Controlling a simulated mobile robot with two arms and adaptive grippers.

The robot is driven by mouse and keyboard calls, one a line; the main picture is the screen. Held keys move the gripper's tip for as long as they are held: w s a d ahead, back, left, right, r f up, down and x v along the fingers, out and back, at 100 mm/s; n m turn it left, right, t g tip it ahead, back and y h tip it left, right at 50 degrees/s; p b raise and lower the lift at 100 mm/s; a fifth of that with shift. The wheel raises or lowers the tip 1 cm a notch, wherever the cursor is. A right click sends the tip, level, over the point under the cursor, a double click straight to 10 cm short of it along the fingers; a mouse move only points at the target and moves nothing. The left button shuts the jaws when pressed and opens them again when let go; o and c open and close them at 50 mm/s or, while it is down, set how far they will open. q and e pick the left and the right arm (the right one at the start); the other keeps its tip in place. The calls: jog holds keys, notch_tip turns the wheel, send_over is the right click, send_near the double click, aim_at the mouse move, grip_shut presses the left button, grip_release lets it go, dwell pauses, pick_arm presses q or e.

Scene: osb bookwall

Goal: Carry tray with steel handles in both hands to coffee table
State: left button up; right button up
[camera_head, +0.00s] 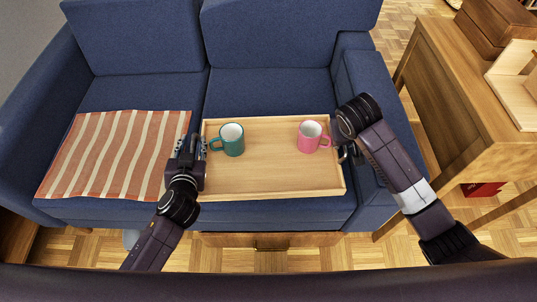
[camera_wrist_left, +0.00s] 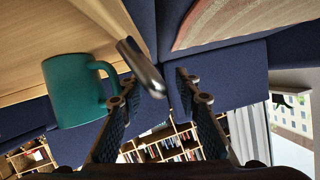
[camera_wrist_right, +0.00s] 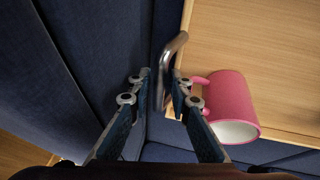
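The wooden tray with steel handles (camera_head: 265,178) appears to rest on the blue sofa seat. A teal mug (camera_head: 233,141) stands on its left part and a pink mug (camera_head: 309,138) on its right part. My left gripper (camera_head: 186,148) is at the tray's left end; in the left wrist view its fingers are apart, with the steel handle (camera_wrist_left: 142,68) between or just beyond the tips. My right gripper (camera_head: 347,150) is at the right end, partly hidden by its wrist.
A striped orange cloth (camera_head: 118,152) lies on the sofa (camera_head: 135,90) left of the tray. A wooden table (camera_head: 460,90) with boxes stands at the right, beside the armrest. A low wooden front with a handle (camera_head: 270,241) shows below the tray. Parquet floor shows around it.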

pick_arm(q)
jog(key=c, duration=0.4)
pick_arm(e)
jog(key=c, duration=0.4)
pick_arm(q)
grip_shut()
pick_arm(e)
grip_shut()
pick_arm(q)
jog(key=shift+w+r, duration=0.1)
jog(key=shift+r, duration=0.15)
pick_arm(e)
jog(key=shift+w+r, duration=0.1)
jog(key=shift+r, duration=0.1)
